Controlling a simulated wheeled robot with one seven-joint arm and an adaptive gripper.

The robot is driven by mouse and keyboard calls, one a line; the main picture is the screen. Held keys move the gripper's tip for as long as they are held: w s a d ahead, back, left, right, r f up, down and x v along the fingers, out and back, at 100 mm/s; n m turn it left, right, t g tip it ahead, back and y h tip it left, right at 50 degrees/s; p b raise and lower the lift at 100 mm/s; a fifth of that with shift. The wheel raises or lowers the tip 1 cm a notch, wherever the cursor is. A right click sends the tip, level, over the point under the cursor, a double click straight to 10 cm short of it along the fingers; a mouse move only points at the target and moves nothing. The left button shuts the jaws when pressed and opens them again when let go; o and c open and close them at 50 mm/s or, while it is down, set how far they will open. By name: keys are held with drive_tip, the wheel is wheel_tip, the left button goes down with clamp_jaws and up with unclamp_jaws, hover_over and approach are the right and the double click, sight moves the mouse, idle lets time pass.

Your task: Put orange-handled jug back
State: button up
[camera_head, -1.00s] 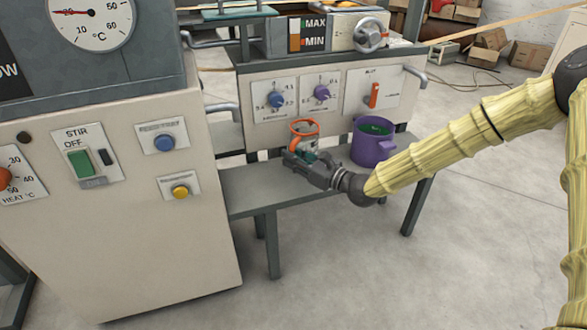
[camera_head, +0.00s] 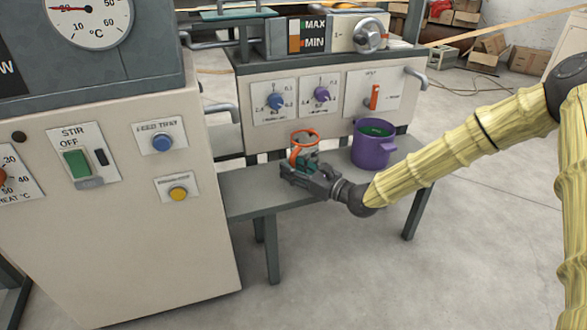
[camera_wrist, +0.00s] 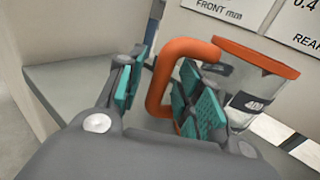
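The orange-handled jug (camera_head: 304,152) is a clear vessel with an orange rim and handle. It appears to stand upright on the grey bench shelf (camera_head: 262,190), but its base is hidden by my gripper. My gripper (camera_head: 303,170) is at the jug's near side. In the wrist view, the jug (camera_wrist: 250,88) is at the right and its orange handle (camera_wrist: 158,88) lies between the teal finger pads of my gripper (camera_wrist: 160,95). The fingers are spread; a gap shows between the left pad and the handle, while the right pads are close to it.
A purple jug (camera_head: 372,148) with green contents stands on the shelf, right of the orange-handled jug. A panel with blue and purple knobs (camera_head: 321,95) and an orange lever (camera_head: 374,97) rises behind. A large control cabinet (camera_head: 115,235) stands left. The shelf's left part is clear.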

drive_tip(key=shift+r, duration=0.15)
drive_tip(key=p+v, duration=0.4)
drive_tip(key=v, duration=0.8)
